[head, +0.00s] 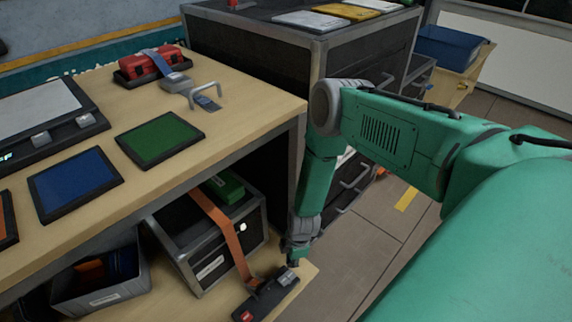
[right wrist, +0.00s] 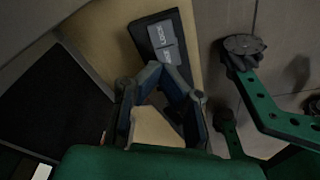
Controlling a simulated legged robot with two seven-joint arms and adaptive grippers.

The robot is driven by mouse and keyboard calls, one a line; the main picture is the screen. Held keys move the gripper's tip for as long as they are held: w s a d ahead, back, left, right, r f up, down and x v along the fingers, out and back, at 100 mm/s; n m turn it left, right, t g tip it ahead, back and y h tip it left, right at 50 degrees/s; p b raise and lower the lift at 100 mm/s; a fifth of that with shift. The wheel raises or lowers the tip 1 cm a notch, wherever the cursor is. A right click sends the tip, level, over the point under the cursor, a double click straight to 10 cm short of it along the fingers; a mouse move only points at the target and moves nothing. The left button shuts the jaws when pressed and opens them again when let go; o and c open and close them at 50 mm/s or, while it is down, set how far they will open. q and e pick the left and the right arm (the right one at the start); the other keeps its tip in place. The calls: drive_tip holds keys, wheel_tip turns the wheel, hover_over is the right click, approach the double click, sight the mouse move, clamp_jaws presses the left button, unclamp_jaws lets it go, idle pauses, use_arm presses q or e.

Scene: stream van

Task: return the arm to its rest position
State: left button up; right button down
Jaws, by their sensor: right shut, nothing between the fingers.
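My right arm (head: 395,128) is green and comes in from the right. Its forearm (head: 318,180) hangs down past the right front corner of the workbench. My right gripper (head: 291,260) is at the lower end, just above the lower shelf, small in the head view. In the right wrist view the dark fingers of the right gripper (right wrist: 160,70) come together at the tips with nothing between them. A black device with grey labels (right wrist: 160,42) lies beyond the fingertips. My left gripper is in neither view.
The black device (head: 262,300) lies on the lower shelf (head: 303,275). A metal case (head: 205,262) with an orange strap stands beside it, and a grey bin (head: 100,292) further left. The bench top (head: 240,95) edges the forearm's left. A dark drawer cabinet (head: 285,45) stands behind; open floor (head: 375,240) lies right.

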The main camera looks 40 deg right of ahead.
idle(0.5)
drive_tip(key=s+a+r+m, duration=0.5)
drive_tip(key=s+a+r, duration=0.2)
drive_tip(key=s, duration=0.2)
drive_tip(key=s+r+m+h, duration=0.2)
drive_tip(key=s+r+m, duration=0.5)
drive_tip(key=s+r, duration=0.35)
wheel_tip(320, 180, up, 13)
drive_tip(key=p, duration=1.2)
drive_tip(key=shift+w+d+r+p, duration=0.15)
drive_tip(key=shift+w+d+p, duration=0.1)
drive_tip(key=shift+d+p, duration=0.15)
